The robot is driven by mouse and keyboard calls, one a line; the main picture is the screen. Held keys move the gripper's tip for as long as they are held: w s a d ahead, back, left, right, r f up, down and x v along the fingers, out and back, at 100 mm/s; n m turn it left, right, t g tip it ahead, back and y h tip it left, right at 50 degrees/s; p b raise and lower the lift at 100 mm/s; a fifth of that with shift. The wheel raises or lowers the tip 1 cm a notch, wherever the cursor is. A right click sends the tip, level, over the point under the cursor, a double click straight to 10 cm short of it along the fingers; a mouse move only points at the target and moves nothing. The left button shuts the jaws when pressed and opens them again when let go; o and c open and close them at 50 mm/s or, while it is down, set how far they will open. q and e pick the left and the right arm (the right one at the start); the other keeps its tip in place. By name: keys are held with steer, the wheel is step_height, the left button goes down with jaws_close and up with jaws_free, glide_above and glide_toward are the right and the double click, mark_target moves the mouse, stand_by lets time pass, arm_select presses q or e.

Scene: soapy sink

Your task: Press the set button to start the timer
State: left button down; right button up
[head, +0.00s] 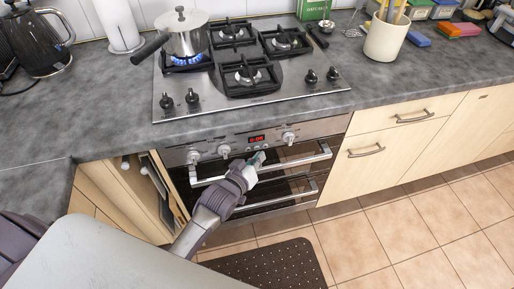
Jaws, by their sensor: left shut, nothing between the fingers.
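The oven (295,188) is built in under the hob, with a metal control panel along its top. A small timer display (256,139) glows red on that panel between round knobs. Small buttons sit just below the display; which one is the set button is too small to tell. My left gripper (258,158) is shut and empty, with its fingertips right at or just below the buttons under the display. I cannot tell whether they touch. The gripper partly hides the area below the buttons and part of the upper oven handle (305,160). My right gripper is not in view.
A lidded pot (185,38) stands over a lit blue flame on the hob (310,92). Oven handles stick out close around my left gripper. A cabinet door (150,190) stands open left of the oven. A dark mat (270,268) lies on the tiled floor.

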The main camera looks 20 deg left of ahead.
arm_select(q)
steer(key=shift+w+a, duration=0.25)
steer(key=shift+w, duration=0.05)
steer(key=shift+w+a, duration=0.15)
steer(key=shift+w, duration=0.15)
stand_by(0.7)
stand_by(0.4)
steer(key=shift+s+d+p, duration=0.45)
steer(key=shift+s+p, duration=0.2)
steer(key=s+d, duration=0.1)
steer(key=s+d+p, duration=0.1)
steer(key=s+p, duration=0.1)
steer(key=s, duration=0.1)
steer(key=shift+s+d, duration=0.1)
steer(key=shift+d, duration=0.3)
stand_by(0.5)
